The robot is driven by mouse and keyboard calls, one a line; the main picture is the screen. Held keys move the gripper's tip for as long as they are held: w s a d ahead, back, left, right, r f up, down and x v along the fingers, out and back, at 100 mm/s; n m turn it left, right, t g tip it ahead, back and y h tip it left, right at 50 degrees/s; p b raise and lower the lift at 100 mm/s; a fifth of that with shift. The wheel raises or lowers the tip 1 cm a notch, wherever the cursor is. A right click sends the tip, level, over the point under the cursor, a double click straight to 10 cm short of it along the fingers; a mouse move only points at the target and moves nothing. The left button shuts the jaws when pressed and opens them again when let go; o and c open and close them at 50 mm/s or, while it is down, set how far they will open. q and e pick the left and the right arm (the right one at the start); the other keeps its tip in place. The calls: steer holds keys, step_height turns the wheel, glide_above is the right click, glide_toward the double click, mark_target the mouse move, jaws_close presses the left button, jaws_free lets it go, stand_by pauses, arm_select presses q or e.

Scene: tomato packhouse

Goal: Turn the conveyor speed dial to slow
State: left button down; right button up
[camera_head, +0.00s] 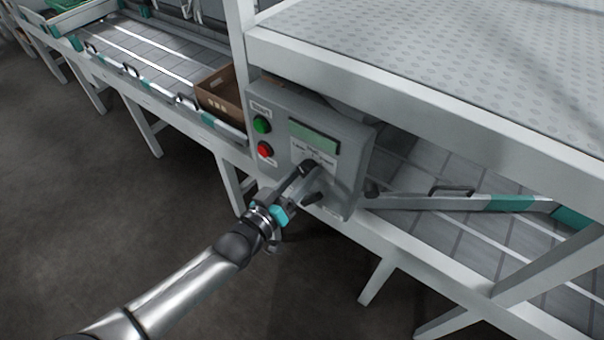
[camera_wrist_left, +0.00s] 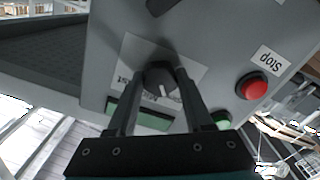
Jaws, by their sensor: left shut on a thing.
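The speed dial (camera_wrist_left: 160,77) is a dark round knob with a pale pointer mark, on the grey control box (camera_head: 347,177). In the head view my left gripper (camera_head: 308,172) reaches the lower front of the box and mostly hides the dial. In the left wrist view my left gripper (camera_wrist_left: 158,80) has its two fingers on either side of the dial, shut on it. That view shows the panel upside down. The label around the dial is partly covered, so I cannot tell which setting the pointer marks. My right gripper is not in view.
A green button (camera_head: 262,125), a red stop button (camera_head: 265,149) and a greenish display (camera_head: 314,137) share the panel. A brown crate (camera_head: 220,92) sits left of the box. A white perforated deck (camera_head: 450,50) overhangs on the right. The floor at left is clear.

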arm_select(q)
steer(key=shift+n, duration=1)
steer(key=shift+c, duration=1.5)
jaws_free()
steer(key=shift+s, duration=0.1)
